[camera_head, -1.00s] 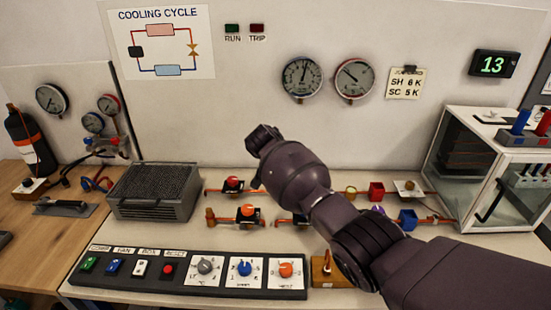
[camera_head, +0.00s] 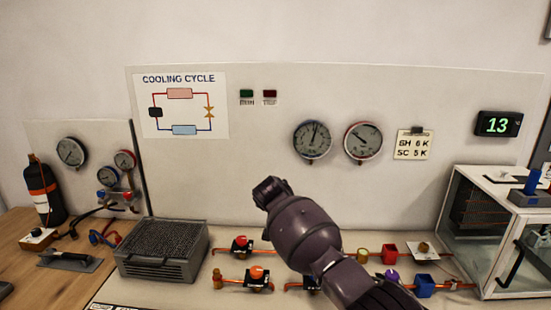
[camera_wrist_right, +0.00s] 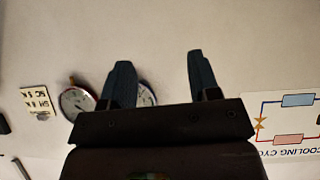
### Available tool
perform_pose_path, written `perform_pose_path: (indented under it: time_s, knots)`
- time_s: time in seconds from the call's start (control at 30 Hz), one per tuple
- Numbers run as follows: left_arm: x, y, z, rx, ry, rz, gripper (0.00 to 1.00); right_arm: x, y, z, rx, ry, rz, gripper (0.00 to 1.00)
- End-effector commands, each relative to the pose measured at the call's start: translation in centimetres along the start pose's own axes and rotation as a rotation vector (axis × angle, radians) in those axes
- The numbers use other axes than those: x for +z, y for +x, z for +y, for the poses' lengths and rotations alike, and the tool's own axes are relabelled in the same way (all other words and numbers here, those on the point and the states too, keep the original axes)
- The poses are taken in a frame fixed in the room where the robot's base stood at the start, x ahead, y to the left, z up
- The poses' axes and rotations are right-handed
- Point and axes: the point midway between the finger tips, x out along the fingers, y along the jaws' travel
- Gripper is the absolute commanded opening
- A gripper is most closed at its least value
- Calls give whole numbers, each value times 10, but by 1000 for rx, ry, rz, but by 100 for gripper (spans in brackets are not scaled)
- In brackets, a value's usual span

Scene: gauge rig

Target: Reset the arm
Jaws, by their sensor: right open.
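My right arm (camera_head: 310,235) comes in from the lower right in the head view. Its wrist end (camera_head: 271,190) is raised in front of the back panel, left of the two round gauges. In the right wrist view my right gripper (camera_wrist_right: 158,62) has its two dark fingers spread apart, with nothing between them. The panel, upside down there, lies behind the fingers, and one finger partly covers a gauge (camera_wrist_right: 147,94). My left arm and gripper are not in view.
Along the bench stand a grey finned box (camera_head: 162,252), a red-knobbed valve (camera_head: 241,243), an orange-knobbed valve (camera_head: 257,272) and coloured blocks. A glass-sided case (camera_head: 500,235) stands at the right, a black bottle (camera_head: 44,190) at the left. The air before the panel's upper part is clear.

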Motion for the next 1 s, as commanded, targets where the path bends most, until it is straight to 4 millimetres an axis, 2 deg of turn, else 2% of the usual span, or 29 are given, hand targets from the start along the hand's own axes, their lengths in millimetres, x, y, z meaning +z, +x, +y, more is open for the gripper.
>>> perform_pose_path:
  time_s: [0.03, 0.13, 0.27, 0.37, 0.47, 0.67, 1.0]
  knots:
    - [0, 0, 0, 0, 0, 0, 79, -16, -9, -7, -42, -23, 48, 56]
    - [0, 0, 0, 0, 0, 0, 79, -40, -26, -16, -122, -73, 150, 56]
    - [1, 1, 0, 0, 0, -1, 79, -46, -40, -14, -199, -123, 258, 56]
    - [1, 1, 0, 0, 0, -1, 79, -39, -47, -5, -244, -149, 334, 56]
    - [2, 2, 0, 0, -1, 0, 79, -23, -52, 10, -273, -166, 397, 56]
    - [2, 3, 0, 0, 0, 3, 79, 28, -61, 53, -292, -180, 496, 56]
    - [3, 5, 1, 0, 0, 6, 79, 139, -83, 132, -251, -168, 554, 56]
